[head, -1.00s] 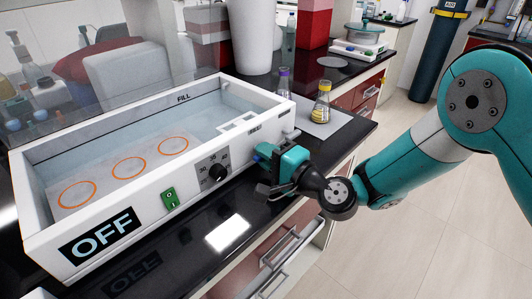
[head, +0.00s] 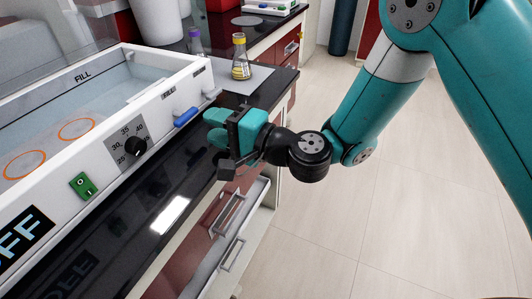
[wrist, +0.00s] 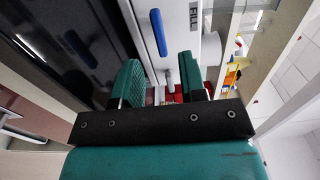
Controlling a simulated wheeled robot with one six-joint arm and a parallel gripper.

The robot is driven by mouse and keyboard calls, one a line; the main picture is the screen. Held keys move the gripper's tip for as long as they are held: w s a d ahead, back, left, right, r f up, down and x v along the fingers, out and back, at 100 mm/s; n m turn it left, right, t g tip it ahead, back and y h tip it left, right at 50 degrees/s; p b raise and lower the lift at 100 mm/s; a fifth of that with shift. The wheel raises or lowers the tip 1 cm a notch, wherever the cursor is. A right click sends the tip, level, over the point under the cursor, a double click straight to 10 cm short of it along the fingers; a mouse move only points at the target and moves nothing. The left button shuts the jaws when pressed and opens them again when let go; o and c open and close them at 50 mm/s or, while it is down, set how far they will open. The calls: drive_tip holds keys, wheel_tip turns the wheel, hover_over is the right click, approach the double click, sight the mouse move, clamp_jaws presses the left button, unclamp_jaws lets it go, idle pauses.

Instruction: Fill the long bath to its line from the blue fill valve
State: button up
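The long white bath (head: 60,165) stands at the left of the head view, cut off by the frame edge, with pale clear water inside. A FILL mark (head: 82,77) is on its far inner wall; I cannot tell the water level against a line. The blue fill valve handle (head: 186,117) sticks out low on the front wall near its right end. It also shows in the wrist view (wrist: 158,32), beside a FILL label (wrist: 166,43). My gripper (head: 216,128) is open and empty, just right of the blue handle and apart from it.
A grey handle (head: 212,93) sits right of the blue one. The front panel has a dial (head: 135,146), a green switch (head: 83,185) and an OFF display (head: 22,235). A yellow-filled flask (head: 241,62) and a purple-capped bottle (head: 195,43) stand behind. The floor at right is clear.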

drive_tip(key=b+v, duration=0.9)
drive_tip(key=v, duration=0.1)
drive_tip(key=shift+d, duration=0.2)
drive_tip(key=shift+s, duration=0.1)
drive_tip(key=s+d+f+n+g+h, duration=0.2)
drive_tip(key=s+d+n+g+h, duration=0.15)
drive_tip(key=s+n+g, duration=0.5)
drive_tip(key=s+d+f+n+t+h, duration=0.1)
drive_tip(key=s+d+n+h, duration=0.15)
drive_tip(key=d+h, duration=0.35)
drive_tip(key=s+d+n+t+h, duration=0.1)
drive_tip(key=s+d+h, duration=0.2)
drive_tip(key=d, duration=0.4)
wheel_tip(320, 180, up, 17)
drive_tip(key=p, duration=1.7)
